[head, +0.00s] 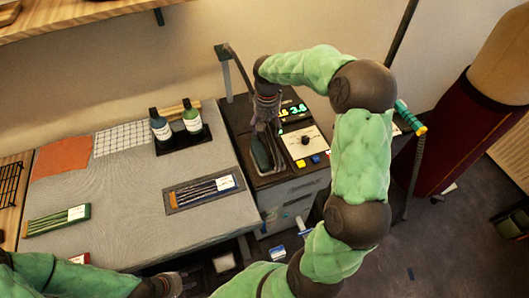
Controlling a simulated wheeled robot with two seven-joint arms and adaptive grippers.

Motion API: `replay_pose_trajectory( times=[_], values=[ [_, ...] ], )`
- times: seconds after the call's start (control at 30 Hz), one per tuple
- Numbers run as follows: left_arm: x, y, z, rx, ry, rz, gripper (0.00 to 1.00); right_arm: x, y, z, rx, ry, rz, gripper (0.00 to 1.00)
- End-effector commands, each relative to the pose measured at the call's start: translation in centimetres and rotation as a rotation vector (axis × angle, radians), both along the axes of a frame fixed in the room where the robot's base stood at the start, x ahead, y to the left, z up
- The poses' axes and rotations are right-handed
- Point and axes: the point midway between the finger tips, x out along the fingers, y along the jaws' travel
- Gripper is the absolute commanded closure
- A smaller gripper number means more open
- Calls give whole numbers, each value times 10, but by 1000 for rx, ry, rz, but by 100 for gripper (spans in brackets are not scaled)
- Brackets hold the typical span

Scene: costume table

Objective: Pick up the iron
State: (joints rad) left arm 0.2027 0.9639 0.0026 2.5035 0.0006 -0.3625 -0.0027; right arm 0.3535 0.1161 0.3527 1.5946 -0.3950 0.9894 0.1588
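A dark, upright object that looks like the iron (262,155) stands on the left part of the dark station top, beside a control panel. My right arm reaches up and bends back left over the station. My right gripper (266,118) points down at the top of the iron and overlaps it in the picture. Whether its fingers are closed on the iron is hidden. My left gripper (185,284) is low in the picture, below the front edge of the grey-topped table, away from the iron. Its fingers are dark and unclear against the dark background.
The station's panel (304,140) has lit green digits and coloured buttons. Two bottles (160,126) (192,117) stand in a black tray left of the station. A tool tray (204,191) lies on the grey table (130,190). A dark red column-like form (462,135) stands right.

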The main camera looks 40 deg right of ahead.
Motion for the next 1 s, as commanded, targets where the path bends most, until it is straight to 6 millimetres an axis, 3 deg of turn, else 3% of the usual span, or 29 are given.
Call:
replay_pose_trajectory(
  times=[0.4, 1.0],
  values=[
    [0, 0, -14, 0, -1, 0, 60, -2, 2, -49, 1, 2, 1, 28],
    [0, 0, -14, 0, -1, 0, 60, -2, 2, -53, 0, 0, 1, 28]
  ],
)
